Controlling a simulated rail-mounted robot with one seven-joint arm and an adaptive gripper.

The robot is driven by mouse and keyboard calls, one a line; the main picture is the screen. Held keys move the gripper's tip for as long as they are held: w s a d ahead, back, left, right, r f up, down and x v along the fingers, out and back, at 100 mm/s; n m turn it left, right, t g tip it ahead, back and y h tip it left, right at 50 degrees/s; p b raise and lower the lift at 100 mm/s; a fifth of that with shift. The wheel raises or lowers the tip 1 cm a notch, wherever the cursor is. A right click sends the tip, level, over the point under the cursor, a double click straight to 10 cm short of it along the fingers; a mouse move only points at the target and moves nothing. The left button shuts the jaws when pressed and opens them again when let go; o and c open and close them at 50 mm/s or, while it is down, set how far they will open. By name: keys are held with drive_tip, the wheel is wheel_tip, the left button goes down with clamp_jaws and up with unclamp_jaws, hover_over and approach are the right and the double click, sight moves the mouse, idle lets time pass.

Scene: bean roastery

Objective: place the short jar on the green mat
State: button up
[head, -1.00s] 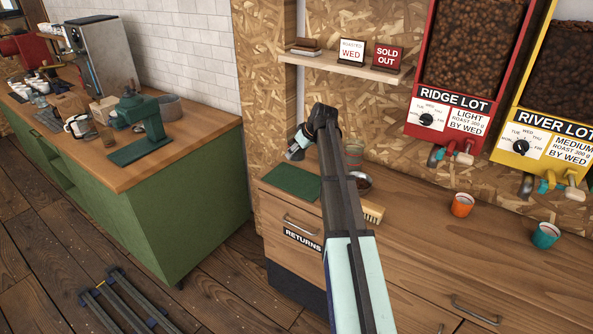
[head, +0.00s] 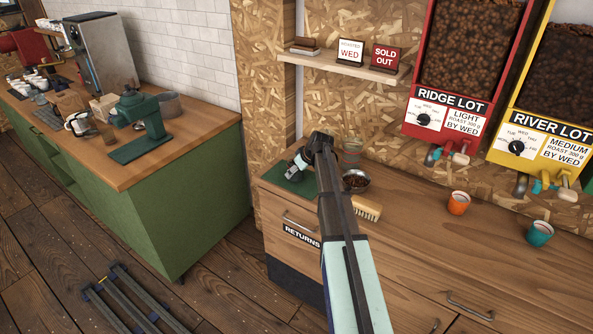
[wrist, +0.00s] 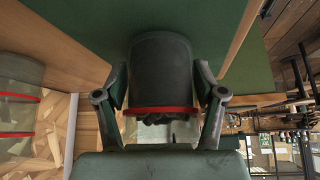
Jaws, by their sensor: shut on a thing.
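The short jar (wrist: 162,70) is dark grey-green with a red band and sits between the two fingers of my gripper (wrist: 161,92) in the wrist view. My gripper is shut on it. The green mat (wrist: 85,18) fills the upper part of that view, just beyond the jar's far end. In the head view the mat (head: 299,188) lies on the left end of the wooden counter, and my gripper (head: 294,173) is over it. The jar is hard to make out there. I cannot tell whether the jar touches the mat.
A clear jar (head: 352,152), a metal bowl of beans (head: 356,181) and a brush (head: 367,207) stand right of my arm. A shelf (head: 340,62) with signs hangs above. A gap separates the green cabinet (head: 180,210).

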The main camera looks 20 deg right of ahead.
drive_tip(key=shift+f, duration=0.1)
drive_tip(key=o, duration=1.5)
drive_tip(key=shift+c, duration=0.2)
drive_tip(key=shift+r, duration=0.25)
drive_tip(key=shift+s+r, duration=0.2)
drive_tip(key=b+v, duration=0.3)
drive_tip(key=v, duration=0.8)
drive_tip(key=shift+s+d+r, duration=0.1)
